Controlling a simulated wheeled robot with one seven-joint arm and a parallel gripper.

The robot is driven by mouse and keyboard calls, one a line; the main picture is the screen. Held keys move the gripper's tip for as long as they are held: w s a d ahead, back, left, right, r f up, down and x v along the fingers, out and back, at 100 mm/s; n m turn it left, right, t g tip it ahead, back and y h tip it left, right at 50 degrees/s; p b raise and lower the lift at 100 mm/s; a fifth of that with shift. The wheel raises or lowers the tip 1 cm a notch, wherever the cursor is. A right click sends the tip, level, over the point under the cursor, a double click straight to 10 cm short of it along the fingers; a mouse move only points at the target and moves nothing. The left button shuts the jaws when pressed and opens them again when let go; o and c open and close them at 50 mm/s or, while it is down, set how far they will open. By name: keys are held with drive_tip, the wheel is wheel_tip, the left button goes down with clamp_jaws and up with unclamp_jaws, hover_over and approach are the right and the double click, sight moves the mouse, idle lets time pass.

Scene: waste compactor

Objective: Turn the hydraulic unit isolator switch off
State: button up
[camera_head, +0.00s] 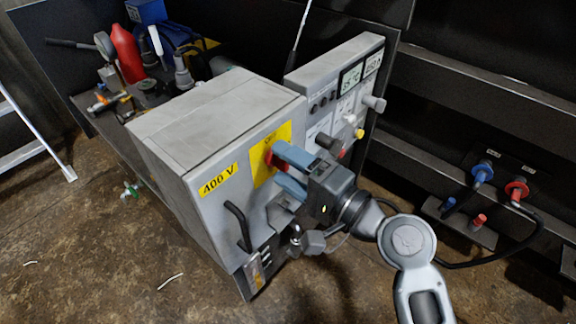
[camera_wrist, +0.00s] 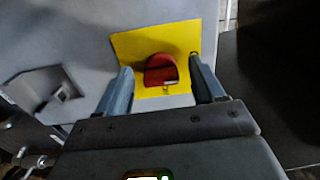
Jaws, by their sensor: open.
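The isolator switch is a red knob on a yellow plate on the front of a grey box marked 400 V. In the wrist view the red knob (camera_wrist: 160,70) sits on the yellow plate (camera_wrist: 130,46), between my open fingers. In the head view the red knob (camera_head: 269,157) is partly hidden by my gripper (camera_head: 276,166), and the yellow plate (camera_head: 259,165) shows around it. My gripper's two blue-grey fingers reach to the panel, one on each side of the knob. I cannot tell whether they touch it.
The grey box (camera_head: 200,150) has a black handle (camera_head: 238,226) and a padlock (camera_head: 296,238) low on its front. A gauge panel (camera_head: 335,85) with knobs stands to the right. Red and blue hose couplings (camera_head: 483,172) are farther right. A red bottle (camera_head: 125,52) stands behind.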

drive_tip(key=v, duration=0.7)
drive_tip(key=shift+s+d, duration=0.25)
